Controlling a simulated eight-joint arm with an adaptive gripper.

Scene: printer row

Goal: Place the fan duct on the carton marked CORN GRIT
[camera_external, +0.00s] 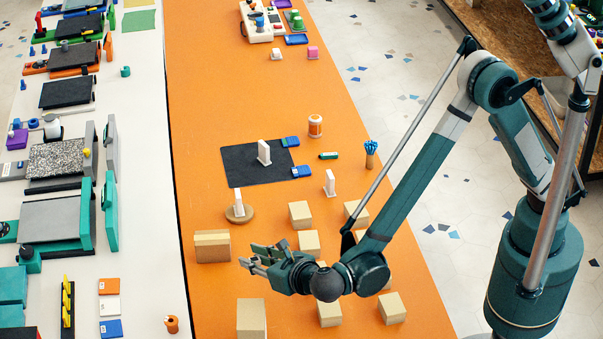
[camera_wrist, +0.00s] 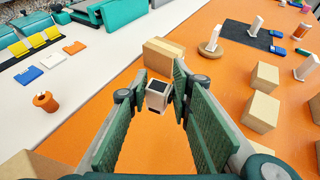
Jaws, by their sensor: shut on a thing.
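My gripper (camera_external: 256,260) is shut on a small white block with a dark opening, which I take to be the fan duct (camera_wrist: 157,96). The wrist view shows it between the green finger pads, off the table. In the external view the fingers largely hide it. Several plain tan cartons stand on the orange table; no marking is readable, so I cannot tell which one is CORN GRIT. A wide carton (camera_external: 213,247) stands just beyond the fingertips and shows in the wrist view (camera_wrist: 160,58). Another carton (camera_external: 251,318) stands at the front edge of the external view.
More cartons (camera_external: 301,214) stand behind and right of my gripper. White upright pieces stand on a round wooden disc (camera_external: 250,217), a dark mat (camera_external: 240,178) and the bare table (camera_external: 330,184). A pale counter (camera_external: 140,250) with printers runs along the left.

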